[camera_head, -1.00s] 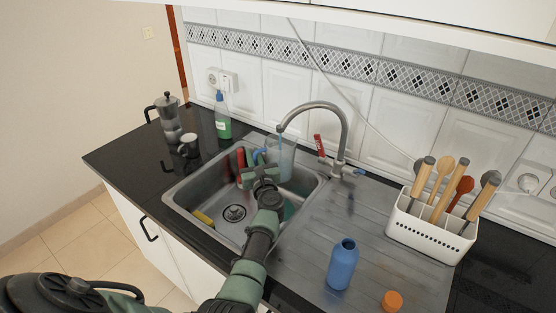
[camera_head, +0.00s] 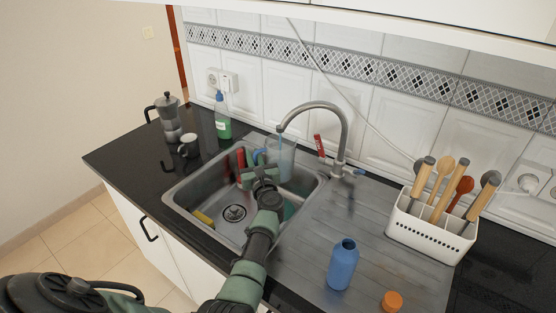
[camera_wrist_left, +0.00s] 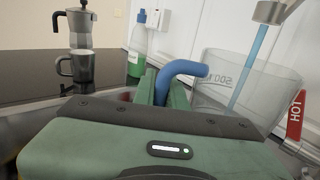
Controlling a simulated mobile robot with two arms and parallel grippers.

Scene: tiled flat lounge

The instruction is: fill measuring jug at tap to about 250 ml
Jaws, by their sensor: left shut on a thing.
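The clear measuring jug (camera_head: 284,155) is over the sink, below the spout of the grey tap (camera_head: 342,128). Its blue handle (camera_wrist_left: 178,72) is between the jaws of my left gripper (camera_head: 260,172), which is shut on it. In the left wrist view the jug (camera_wrist_left: 232,88) looks upright and a bluish stream of water (camera_wrist_left: 254,62) falls from the spout into it. A "500" mark shows on its wall. The gripper body hides the jug's lower part, so I cannot read the water level. My right gripper is out of view.
The sink (camera_head: 178,193) holds a yellow item (camera_head: 203,217) and a red one (camera_head: 240,160). A red HOT tag (camera_wrist_left: 295,116) is beside the tap. A soap bottle (camera_head: 222,122), moka pot (camera_head: 169,118) and cup (camera_head: 188,146) stand left; a blue bottle (camera_head: 342,265) and utensil holder (camera_head: 425,235) right.

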